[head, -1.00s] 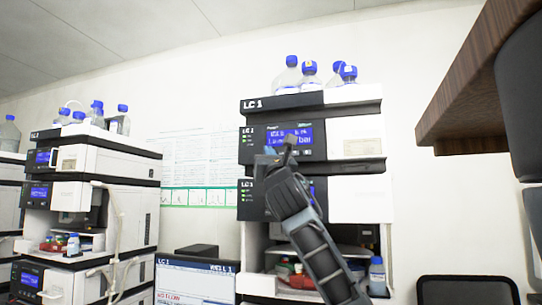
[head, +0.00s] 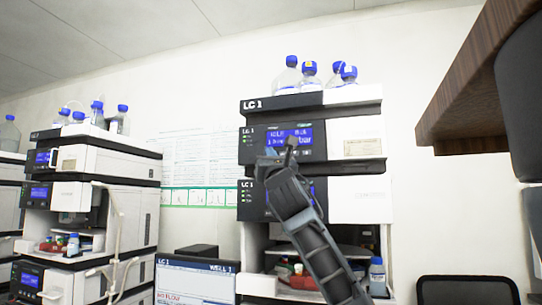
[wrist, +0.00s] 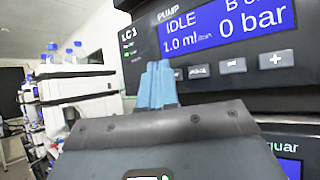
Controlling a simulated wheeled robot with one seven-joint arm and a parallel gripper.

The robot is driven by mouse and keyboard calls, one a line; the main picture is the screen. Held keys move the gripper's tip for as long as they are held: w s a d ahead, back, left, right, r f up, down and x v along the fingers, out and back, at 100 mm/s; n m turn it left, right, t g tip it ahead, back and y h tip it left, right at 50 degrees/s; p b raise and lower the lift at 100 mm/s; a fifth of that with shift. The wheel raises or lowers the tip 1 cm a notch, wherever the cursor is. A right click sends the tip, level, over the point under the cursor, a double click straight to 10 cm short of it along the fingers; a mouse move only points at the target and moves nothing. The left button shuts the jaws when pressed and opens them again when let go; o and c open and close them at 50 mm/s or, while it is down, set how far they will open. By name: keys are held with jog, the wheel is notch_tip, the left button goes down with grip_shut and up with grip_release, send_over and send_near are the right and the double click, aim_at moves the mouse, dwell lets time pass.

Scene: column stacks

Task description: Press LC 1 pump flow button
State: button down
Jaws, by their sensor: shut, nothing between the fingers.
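The LC 1 pump module (head: 249,146) is the dark-fronted unit at the top of the LC 1 stack. Its blue screen (wrist: 222,25) reads IDLE, 1.0 ml/min and 0 bar in the wrist view. Below the screen is a row of grey buttons: one with small, unreadable lettering (wrist: 200,71), a minus button (wrist: 232,66) and a plus button (wrist: 277,60). My gripper (head: 290,143) is shut and empty in front of this panel. Its blue fingertips (wrist: 158,68) overlap the row's left end and partly hide a button there. I cannot tell whether they touch it.
A second module (head: 249,197) sits directly below, partly behind my gripper. Bottles (head: 310,72) stand on the stack. Another instrument stack (head: 105,190) and a monitor (head: 195,280) stand to the left. A brown wooden shelf (head: 470,100) juts in at upper right.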

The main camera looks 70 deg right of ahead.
jog(key=shift+d, duration=0.4)
dwell(0.8)
jog(key=shift+a, duration=0.85)
jog(key=shift+s+a+p, duration=0.15)
jog(key=shift+a+p, duration=0.05)
jog(key=shift+a, duration=1.05)
jog(key=shift+s+a+p, duration=0.1)
jog(key=shift+a+p, duration=0.05)
jog(key=shift+a, duration=1.05)
